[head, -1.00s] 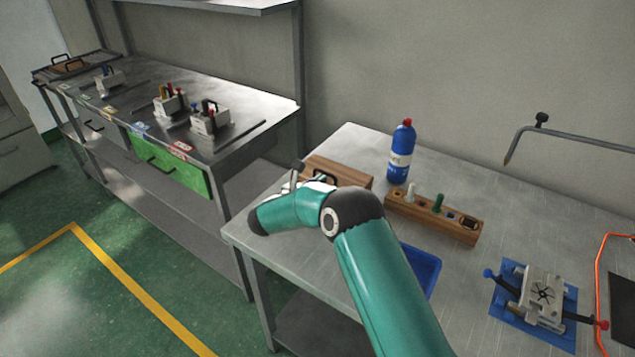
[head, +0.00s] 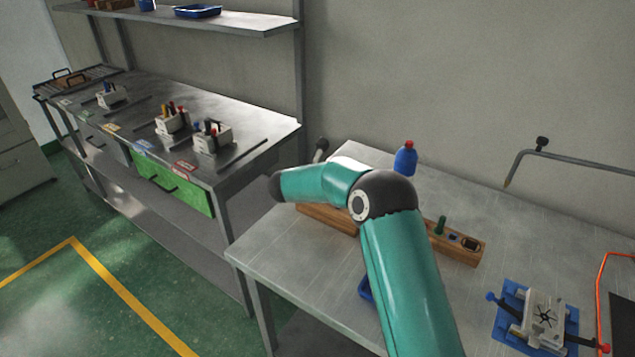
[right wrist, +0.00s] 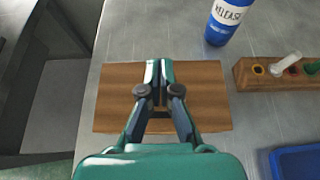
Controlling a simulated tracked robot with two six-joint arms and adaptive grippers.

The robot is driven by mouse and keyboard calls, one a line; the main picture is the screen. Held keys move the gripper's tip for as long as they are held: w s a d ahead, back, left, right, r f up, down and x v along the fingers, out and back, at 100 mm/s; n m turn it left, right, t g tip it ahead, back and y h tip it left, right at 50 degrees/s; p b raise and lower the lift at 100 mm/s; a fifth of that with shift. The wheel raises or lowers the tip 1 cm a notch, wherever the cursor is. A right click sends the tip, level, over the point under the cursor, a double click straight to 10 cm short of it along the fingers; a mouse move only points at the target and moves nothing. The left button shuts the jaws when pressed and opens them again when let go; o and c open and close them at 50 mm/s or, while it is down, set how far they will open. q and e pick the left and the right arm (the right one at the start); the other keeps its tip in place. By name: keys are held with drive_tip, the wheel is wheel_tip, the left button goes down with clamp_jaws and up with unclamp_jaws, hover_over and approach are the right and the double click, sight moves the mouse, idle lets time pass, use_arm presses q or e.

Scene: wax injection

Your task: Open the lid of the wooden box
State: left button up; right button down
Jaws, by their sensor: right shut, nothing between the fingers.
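The wooden box (head: 325,217) lies on the metal table, mostly hidden behind my right arm in the head view. In the right wrist view, the top of the wooden box (right wrist: 210,92) lies flat, with its lid closed as far as I can see. A dark handle (right wrist: 160,114) shows partly between my gripper's finger links. My left gripper is in neither view.
A blue bottle (head: 405,160) stands behind my arm, right of the box. A wooden holder with pegs (head: 457,243) is to the right, with a blue tray (right wrist: 290,162) in front. A metal mould on a blue plate (head: 541,318) sits at front right. The table's left front is clear.

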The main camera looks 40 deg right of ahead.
drive_tip(key=shift+s, duration=0.2)
drive_tip(key=shift+a+r, duration=0.2)
drive_tip(key=shift+w+f, duration=0.15)
drive_tip(key=shift+w, duration=0.05)
drive_tip(key=shift+s, duration=0.1)
idle(0.5)
drive_tip(key=shift+a, duration=0.1)
